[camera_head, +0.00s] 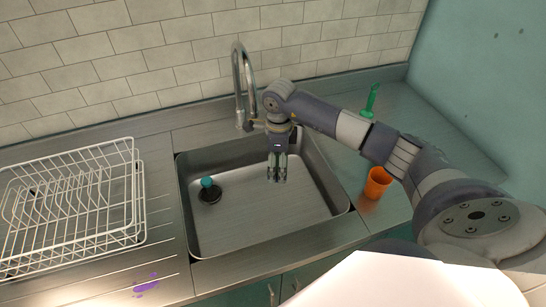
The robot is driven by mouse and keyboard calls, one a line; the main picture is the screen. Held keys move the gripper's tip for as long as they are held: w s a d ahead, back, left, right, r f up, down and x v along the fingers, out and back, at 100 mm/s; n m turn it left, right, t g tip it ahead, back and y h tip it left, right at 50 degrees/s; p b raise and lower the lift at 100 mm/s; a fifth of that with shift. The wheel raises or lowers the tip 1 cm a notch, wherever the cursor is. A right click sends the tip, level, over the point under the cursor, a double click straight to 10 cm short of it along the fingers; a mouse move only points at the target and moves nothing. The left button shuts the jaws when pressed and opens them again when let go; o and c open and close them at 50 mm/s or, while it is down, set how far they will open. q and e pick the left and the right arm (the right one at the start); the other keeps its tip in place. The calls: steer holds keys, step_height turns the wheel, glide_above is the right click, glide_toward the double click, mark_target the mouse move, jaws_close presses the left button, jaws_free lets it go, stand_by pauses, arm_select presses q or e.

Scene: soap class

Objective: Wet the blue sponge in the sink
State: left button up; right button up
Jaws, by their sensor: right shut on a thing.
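My right gripper (277,177) points down over the middle of the metal sink (232,236), in front of the faucet (237,75). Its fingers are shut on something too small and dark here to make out. No blue sponge can be clearly told apart. A small teal rounded thing (207,182) is in the sink at the left, by the dark drain (211,196); I cannot tell what it is. No water shows running from the spout. My left gripper is not in view.
A white wire dish rack (140,190) stands left of the sink. An orange cup (377,184) and a green-handled item (371,101) stand on the right counter. A purple stain (146,285) marks the front left counter. My right arm crosses above the right counter.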

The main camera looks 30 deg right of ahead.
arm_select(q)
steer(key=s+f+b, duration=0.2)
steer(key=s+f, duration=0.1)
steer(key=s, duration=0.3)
arm_select(e)
steer(key=f, duration=0.3)
steer(key=shift+s+f, duration=0.2)
steer(key=shift+s, duration=0.15)
step_height(320, 180, down, 12)
steer(key=b, duration=1)
steer(key=shift+w, duration=0.15)
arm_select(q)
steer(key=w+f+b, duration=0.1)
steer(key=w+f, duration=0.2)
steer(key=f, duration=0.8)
arm_select(e)
steer(key=shift+f, duration=0.9)
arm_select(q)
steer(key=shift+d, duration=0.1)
